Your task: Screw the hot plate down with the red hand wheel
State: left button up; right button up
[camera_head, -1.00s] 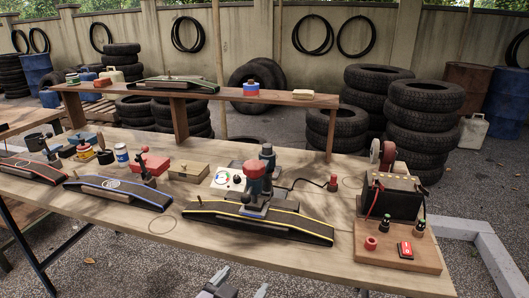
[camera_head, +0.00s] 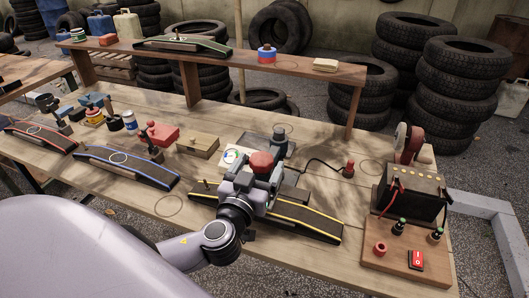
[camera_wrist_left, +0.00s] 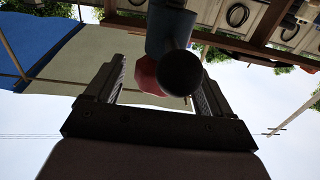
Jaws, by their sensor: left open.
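The red hand wheel (camera_head: 262,161) sits at the top of the grey clamp on the black, yellow-edged strip (camera_head: 312,220). My left gripper (camera_head: 254,183) is right at the clamp, in front of and just below the wheel. In the left wrist view its two fingers (camera_wrist_left: 158,68) are apart, with the red wheel (camera_wrist_left: 145,76) between them and partly hidden. A dark round knob (camera_wrist_left: 181,73) on a blue-grey cylinder (camera_wrist_left: 168,30) covers part of the wheel there. The hot plate is hidden behind my gripper in the head view. My right gripper is not in view.
A gauge box (camera_head: 232,156) stands behind the clamp, with a black cable to a red plug (camera_head: 348,169). A battery board (camera_head: 425,265) with a red switch is at right. A blue-edged strip (camera_head: 130,167) lies left. The shelf (camera_head: 330,72) spans the back.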

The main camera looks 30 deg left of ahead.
aim_at(264, 158)
pick_arm(q)
jog(key=shift+p+x, duration=0.35)
jog(key=shift+x, duration=1.5)
jog(key=c, duration=1)
